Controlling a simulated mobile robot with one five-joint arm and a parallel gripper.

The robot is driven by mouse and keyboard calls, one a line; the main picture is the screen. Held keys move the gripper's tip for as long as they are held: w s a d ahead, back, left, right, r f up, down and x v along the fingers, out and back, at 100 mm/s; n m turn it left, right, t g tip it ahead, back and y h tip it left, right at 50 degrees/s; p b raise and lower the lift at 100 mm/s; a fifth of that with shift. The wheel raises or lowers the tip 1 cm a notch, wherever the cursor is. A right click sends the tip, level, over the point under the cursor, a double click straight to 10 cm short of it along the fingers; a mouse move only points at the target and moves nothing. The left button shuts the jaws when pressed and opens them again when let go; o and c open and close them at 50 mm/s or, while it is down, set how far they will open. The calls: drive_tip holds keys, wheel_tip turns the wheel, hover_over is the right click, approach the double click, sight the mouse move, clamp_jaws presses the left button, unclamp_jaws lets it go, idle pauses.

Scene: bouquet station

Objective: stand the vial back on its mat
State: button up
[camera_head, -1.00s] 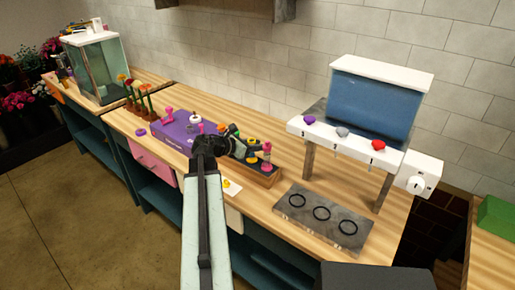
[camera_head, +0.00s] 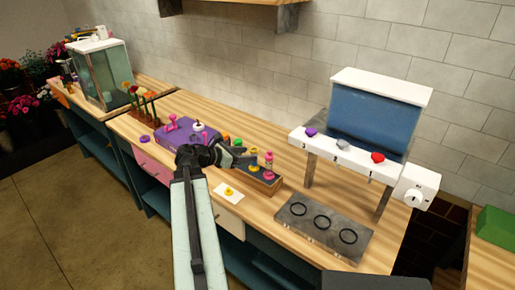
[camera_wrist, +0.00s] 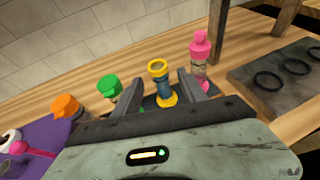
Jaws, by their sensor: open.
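A yellow-topped vial (camera_wrist: 159,82) stands slightly tilted in the wrist view, with a yellow ring at its foot. My gripper (camera_wrist: 160,77) is open, with one finger on each side of this vial in the picture; I cannot tell whether the vial is fully between them. In the head view my gripper (camera_head: 246,156) is beside the dark-topped wooden rack (camera_head: 266,182), partly hiding its vials.
A pink-topped vial (camera_wrist: 200,52) stands close right of the gripper, green (camera_wrist: 107,88) and orange (camera_wrist: 66,106) ones to its left. A purple box (camera_head: 172,136) is left of the rack. A grey plate with rings (camera_head: 322,226) and a blue-tank stand (camera_head: 370,110) are right.

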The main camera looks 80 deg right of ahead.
drive_tip(key=p+v, duration=0.1)
drive_tip(key=v, duration=0.4)
drive_tip(key=w+a+f+m+t+y, duration=0.2)
drive_tip(key=w+a+f+t, duration=0.25)
drive_tip(key=w+a, duration=0.9)
drive_tip(key=w+a+f+m+t+y, duration=0.1)
drive_tip(key=w+a+f+m+t, duration=0.2)
drive_tip(key=w+a+f, duration=0.95)
drive_tip(key=w+a+m+y, duration=0.1)
drive_tip(key=w+a, duration=0.4)
drive_tip(key=a, duration=0.7)
drive_tip(key=w+a+r+m+t+y, duration=0.1)
drive_tip(key=w+a+y, duration=0.2)
drive_tip(key=a, duration=0.9)
drive_tip(key=w+a+r+m+t+y, duration=0.1)
drive_tip(key=w+a+m+y, duration=0.1)
drive_tip(key=w+a, duration=0.5)
drive_tip(key=a, duration=0.5)
drive_tip(key=shift+y, duration=0.3)
drive_tip(key=shift+w+r, duration=0.15)
drive_tip(key=shift+w, duration=0.05)
